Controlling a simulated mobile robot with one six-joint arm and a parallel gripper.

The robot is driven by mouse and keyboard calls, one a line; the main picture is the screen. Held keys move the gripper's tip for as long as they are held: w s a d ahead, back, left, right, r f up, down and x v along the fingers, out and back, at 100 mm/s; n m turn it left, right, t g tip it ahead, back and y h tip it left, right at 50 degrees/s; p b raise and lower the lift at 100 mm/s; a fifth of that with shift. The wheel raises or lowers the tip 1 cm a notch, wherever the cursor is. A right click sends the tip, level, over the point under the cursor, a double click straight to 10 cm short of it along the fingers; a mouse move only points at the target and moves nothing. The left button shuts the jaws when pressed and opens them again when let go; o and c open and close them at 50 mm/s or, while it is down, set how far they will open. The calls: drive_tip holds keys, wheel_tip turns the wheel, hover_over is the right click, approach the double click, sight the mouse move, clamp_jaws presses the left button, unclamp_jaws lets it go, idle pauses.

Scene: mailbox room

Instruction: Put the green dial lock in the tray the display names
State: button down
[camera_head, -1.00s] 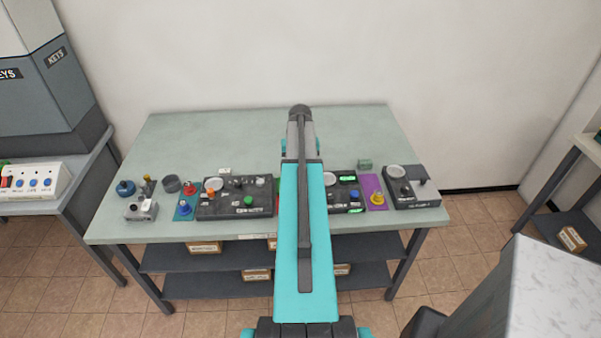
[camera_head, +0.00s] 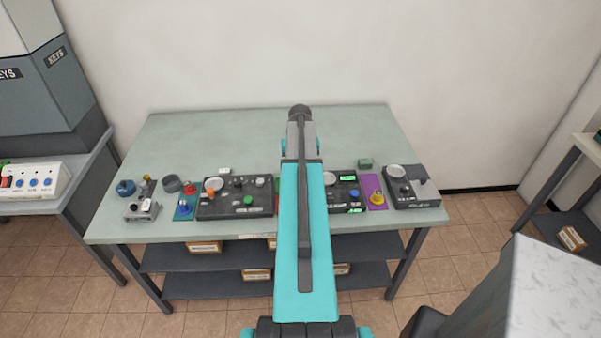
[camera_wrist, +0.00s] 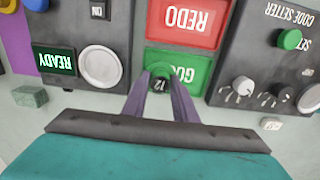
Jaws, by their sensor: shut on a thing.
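My gripper (camera_wrist: 160,92) is shut on the green dial lock (camera_wrist: 160,70), a small piece with a dark face reading "12". The lock is over or in the green tray (camera_wrist: 192,70), whose upside-down label begins "GO" and is partly covered. I cannot tell whether the lock touches the tray. A red tray (camera_wrist: 186,22) labelled "REDO" lies beside it, farther up the wrist view. A lit green display (camera_wrist: 55,61) reads "READY"; it also shows small in the head view (camera_head: 347,178).
A dark panel with a white disc (camera_wrist: 100,67) stands left of the trays, and a code setter panel (camera_wrist: 262,60) with a green knob (camera_wrist: 290,40) stands right. A green-grey block (camera_wrist: 30,96) lies nearby. The table's back (camera_head: 220,130) is clear.

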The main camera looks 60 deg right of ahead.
drive_tip(key=shift+f+b, duration=0.55)
drive_tip(key=shift+f, duration=0.6)
drive_tip(key=c, duration=1.4)
unclamp_jaws()
drive_tip(key=shift+o, duration=0.7)
drive_tip(key=shift+o, duration=0.8)
drive_tip(key=shift+r, duration=0.1)
drive_tip(key=shift+r+p, duration=1.6)
drive_tip(key=shift+r, duration=1.35)
